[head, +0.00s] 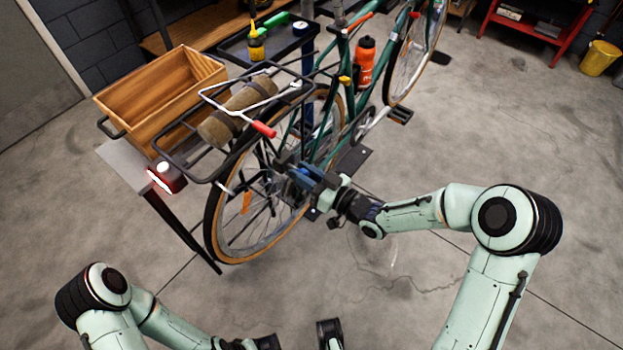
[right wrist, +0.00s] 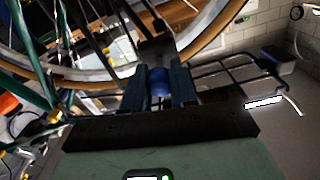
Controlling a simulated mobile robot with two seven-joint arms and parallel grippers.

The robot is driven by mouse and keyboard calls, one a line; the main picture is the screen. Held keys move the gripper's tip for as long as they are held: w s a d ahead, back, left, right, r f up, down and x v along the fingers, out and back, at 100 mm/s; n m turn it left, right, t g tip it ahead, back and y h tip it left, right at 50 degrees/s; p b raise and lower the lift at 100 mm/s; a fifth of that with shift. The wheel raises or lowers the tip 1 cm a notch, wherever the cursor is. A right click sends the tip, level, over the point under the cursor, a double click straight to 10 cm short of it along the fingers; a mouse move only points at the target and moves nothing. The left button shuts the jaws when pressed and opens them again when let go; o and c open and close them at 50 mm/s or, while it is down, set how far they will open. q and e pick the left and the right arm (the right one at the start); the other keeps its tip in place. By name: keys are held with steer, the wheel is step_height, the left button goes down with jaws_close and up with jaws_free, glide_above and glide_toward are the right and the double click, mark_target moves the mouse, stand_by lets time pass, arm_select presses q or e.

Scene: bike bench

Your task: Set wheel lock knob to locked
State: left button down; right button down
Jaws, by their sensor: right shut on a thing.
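The wheel lock knob (right wrist: 160,84) is a small blue round knob, seen in the right wrist view between the two dark fingers of my right gripper (right wrist: 159,90). The fingers are shut on it from both sides. In the head view my right gripper (head: 300,174) is at the rear wheel hub of the green bike (head: 345,105), and it hides most of the knob there. I cannot tell the knob's setting.
A black rear rack (head: 180,158) with a rolled brown bundle (head: 228,122) sits above the rear wheel (head: 213,215). A wooden crate (head: 190,62) stands behind it, and a red tail light (head: 166,179) hangs at its end.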

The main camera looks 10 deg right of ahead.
steer(key=c, duration=0.9)
jaws_free()
steer(key=v, duration=1.3)
steer(key=shift+s+d+p, duration=0.1)
steer(key=shift+s+p, duration=0.05)
steer(key=shift+p, duration=0.15)
steer(key=shift+c, duration=0.2)
